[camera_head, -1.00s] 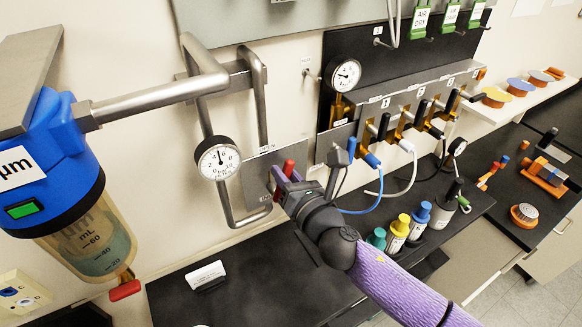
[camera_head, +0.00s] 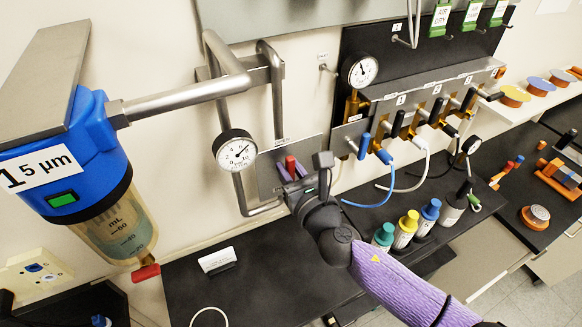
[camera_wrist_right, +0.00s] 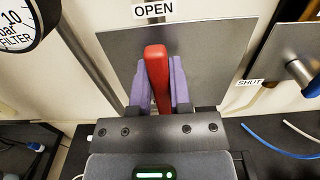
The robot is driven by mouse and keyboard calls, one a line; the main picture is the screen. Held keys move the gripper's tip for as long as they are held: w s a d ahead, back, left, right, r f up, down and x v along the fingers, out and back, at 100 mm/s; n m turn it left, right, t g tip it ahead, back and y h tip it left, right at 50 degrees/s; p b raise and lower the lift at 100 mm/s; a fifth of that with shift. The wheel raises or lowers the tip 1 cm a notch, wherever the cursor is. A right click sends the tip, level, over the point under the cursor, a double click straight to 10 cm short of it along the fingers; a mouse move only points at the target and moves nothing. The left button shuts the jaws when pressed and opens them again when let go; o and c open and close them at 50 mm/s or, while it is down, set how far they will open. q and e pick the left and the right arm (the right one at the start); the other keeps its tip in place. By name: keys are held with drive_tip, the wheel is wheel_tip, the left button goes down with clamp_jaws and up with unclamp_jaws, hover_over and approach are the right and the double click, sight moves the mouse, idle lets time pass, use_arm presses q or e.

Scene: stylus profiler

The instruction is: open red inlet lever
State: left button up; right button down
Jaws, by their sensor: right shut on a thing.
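The red inlet lever (camera_head: 290,163) stands on a grey metal plate (camera_head: 266,181) on the wall, in the middle of the head view. In the right wrist view the red lever (camera_wrist_right: 156,72) stands nearly upright below the OPEN label (camera_wrist_right: 154,10). The SHUT label (camera_wrist_right: 247,83) is to its right. My right gripper (camera_head: 292,173) is shut on the lever, with one purple finger on each side of it in the wrist view (camera_wrist_right: 159,85). The gripper hides the lever's lower end and pivot. My left gripper is not in view.
A round gauge (camera_head: 235,150) and a bent metal pipe (camera_head: 279,95) are left of the plate. A blue filter housing (camera_head: 66,150) hangs at far left. Valves with blue and black handles (camera_head: 364,146) are right of the gripper. Several capped bottles (camera_head: 405,231) stand on the dark bench (camera_head: 270,275).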

drive_tip(key=shift+f, duration=0.1)
drive_tip(key=c, duration=0.6)
unclamp_jaws()
drive_tip(key=shift+o, duration=0.2)
drive_tip(key=v, duration=1)
